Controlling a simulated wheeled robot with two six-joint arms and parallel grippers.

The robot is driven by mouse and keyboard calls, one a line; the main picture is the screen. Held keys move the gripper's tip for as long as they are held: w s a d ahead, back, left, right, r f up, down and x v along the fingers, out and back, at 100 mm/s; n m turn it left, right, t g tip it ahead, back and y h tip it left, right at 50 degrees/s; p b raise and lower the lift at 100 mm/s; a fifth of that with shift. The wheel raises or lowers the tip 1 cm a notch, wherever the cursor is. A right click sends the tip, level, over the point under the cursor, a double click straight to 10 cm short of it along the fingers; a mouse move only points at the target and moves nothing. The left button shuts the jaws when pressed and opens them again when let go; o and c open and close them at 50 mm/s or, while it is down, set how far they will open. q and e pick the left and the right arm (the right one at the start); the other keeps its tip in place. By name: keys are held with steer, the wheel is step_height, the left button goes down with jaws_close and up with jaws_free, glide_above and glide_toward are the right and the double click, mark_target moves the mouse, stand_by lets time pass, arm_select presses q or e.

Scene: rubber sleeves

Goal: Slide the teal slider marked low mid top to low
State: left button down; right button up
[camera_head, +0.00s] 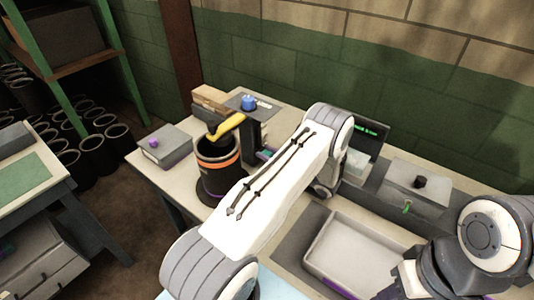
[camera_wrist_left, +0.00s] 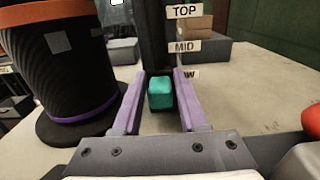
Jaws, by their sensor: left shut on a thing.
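The teal slider (camera_wrist_left: 160,92) is a small block at the front of a dark upright post (camera_wrist_left: 156,40) in the left wrist view. Labels TOP (camera_wrist_left: 184,11) and MID (camera_wrist_left: 185,46) stand beside the post, and a third label (camera_wrist_left: 190,74), partly hidden by a finger, ends in W. The slider is level with this lowest label. My left gripper (camera_wrist_left: 160,102) has its purple fingers on both sides of the slider and is shut on it. In the head view my arm partly hides the post (camera_head: 256,132). My right arm shows at lower right, but its fingers do not.
A black ribbed cylinder (camera_wrist_left: 62,75) with orange and purple bands stands close left of the post. A yellow handle (camera_head: 226,126) and a blue knob (camera_head: 248,102) are near the post's top. A grey tray (camera_head: 352,256) and a grey box (camera_head: 415,190) lie to the right.

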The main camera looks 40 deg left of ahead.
arm_select(q)
steer(key=c, duration=0.6)
jaws_free()
steer(key=shift+f, duration=0.2)
steer(key=shift+d, duration=0.55)
steer(key=d+b, duration=0.3)
steer(key=d, duration=0.6)
steer(key=shift+d, duration=0.2)
